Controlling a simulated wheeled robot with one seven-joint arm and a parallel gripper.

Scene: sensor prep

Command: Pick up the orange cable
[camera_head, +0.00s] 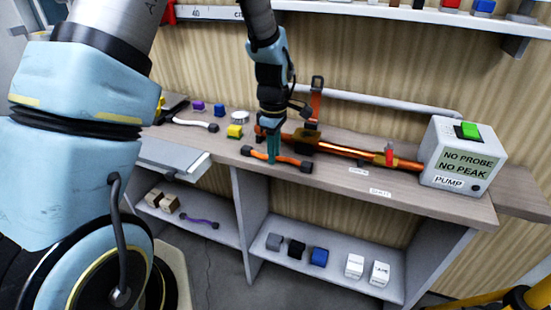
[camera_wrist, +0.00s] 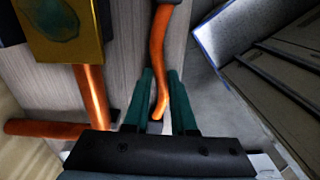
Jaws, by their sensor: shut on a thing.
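The orange cable (camera_head: 291,160) has dark end plugs and lies at the front edge of the wooden counter (camera_head: 340,180). My gripper (camera_head: 271,159) points down onto it, with teal fingers shut on its middle part. In the wrist view, the orange cable (camera_wrist: 158,48) runs between the two teal fingers of my gripper (camera_wrist: 160,76). One end plug is partly hidden at the base of the fingers. I cannot tell whether the cable touches the counter or is just above it.
A copper pipe assembly (camera_head: 345,150) stands close behind the cable and leads to the white pump box (camera_head: 462,165). A yellow block (camera_head: 235,131) and a white cable (camera_head: 195,124) lie to the left. A lower shelf (camera_head: 335,271) holds several small blocks.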

